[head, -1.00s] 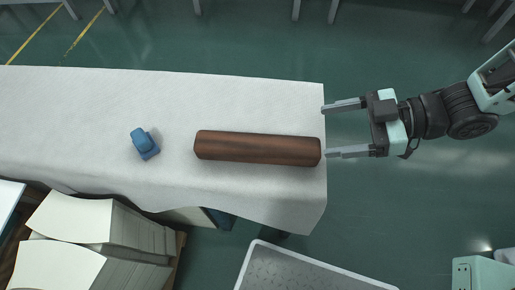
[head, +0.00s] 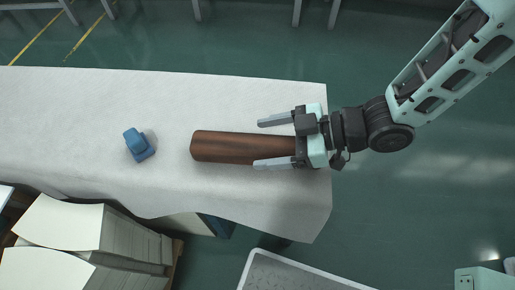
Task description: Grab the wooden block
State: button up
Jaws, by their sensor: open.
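The wooden block (head: 228,147) is a long, dark reddish-brown bar lying flat on the white-covered table (head: 230,95), its length running left to right. My gripper (head: 265,143) is open over the right part of the block, with its fingers pointing left. One finger shows beyond the block's far edge and the other overlaps its near edge in the picture. The block's right end is hidden under the gripper. I cannot tell how high the fingers are above the block or whether they touch it.
A small blue object (head: 139,144) stands on the table left of the block. Stacks of white sheets (head: 75,235) are at the lower left. A grey tray-like surface (head: 295,275) is at the bottom. The table's far strip is clear.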

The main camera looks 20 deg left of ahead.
jog(key=shift+a, duration=0.1)
jog(key=shift+c, duration=0.3)
jog(key=c, duration=1.4)
